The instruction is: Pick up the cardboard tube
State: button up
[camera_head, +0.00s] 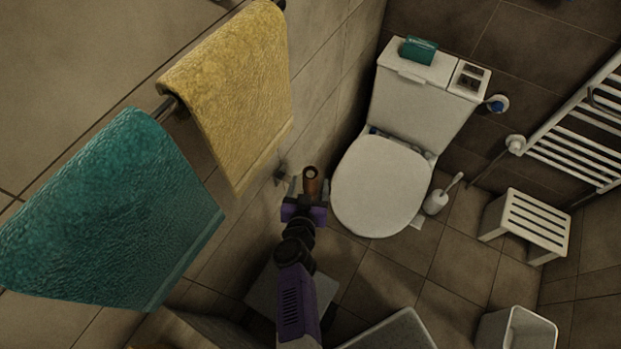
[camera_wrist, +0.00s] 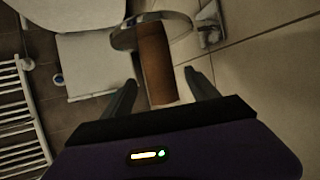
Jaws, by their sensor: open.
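The brown cardboard tube (camera_head: 311,183) is by the tiled wall left of the toilet, near a small metal wall fitting. In the wrist view the tube (camera_wrist: 156,65) hangs on a round metal ring holder, with its near end pointing toward my gripper. My gripper (camera_head: 307,192) is open, and in the wrist view its two fingers (camera_wrist: 160,90) stand on either side of the tube's near end. A gap shows between the tube and each finger. The part of the tube behind the ring is hidden.
The metal ring holder (camera_wrist: 125,39) is fixed to the wall by a mount (camera_wrist: 209,24). The white toilet (camera_head: 381,187) stands just right of my gripper. Teal (camera_head: 110,215) and yellow (camera_head: 235,95) towels hang on a rail at left. A white stool (camera_head: 527,222) stands at right.

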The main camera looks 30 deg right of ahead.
jog(key=shift+w+d+f, duration=0.3)
jog(key=shift+w, duration=0.25)
jog(key=shift+c, duration=0.5)
jog(key=c, duration=1.3)
jog(key=shift+r, duration=0.1)
